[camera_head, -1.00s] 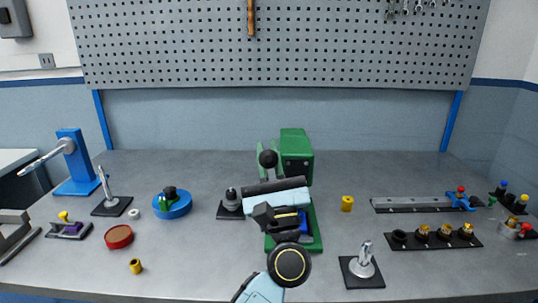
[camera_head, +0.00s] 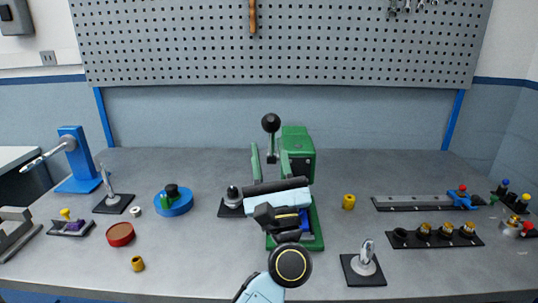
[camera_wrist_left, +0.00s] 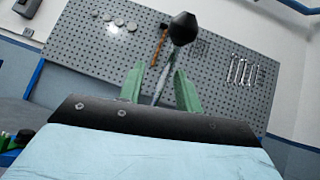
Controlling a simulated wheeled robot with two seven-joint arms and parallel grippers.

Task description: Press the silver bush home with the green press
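The green press (camera_head: 297,152) stands at the middle of the bench, partly behind my left arm. Its lever with a black ball knob (camera_head: 270,122) points up, and the knob also shows in the left wrist view (camera_wrist_left: 183,28). My left gripper (camera_head: 268,150) is at the press's left side. In the left wrist view its green fingers (camera_wrist_left: 159,78) are apart, with the lever's rod showing between them and the knob beyond their tips. I cannot tell whether they touch it. A blue part (camera_head: 304,221) shows low in the press. I cannot make out the silver bush there. My right gripper is out of view.
A dark block with a grey post (camera_head: 231,202) stands just left of the press. A yellow bush (camera_head: 348,202) and a plate with a metal post (camera_head: 364,265) stand to its right. Black racks (camera_head: 435,237) lie farther right. Blue and red round pieces (camera_head: 120,235) are left.

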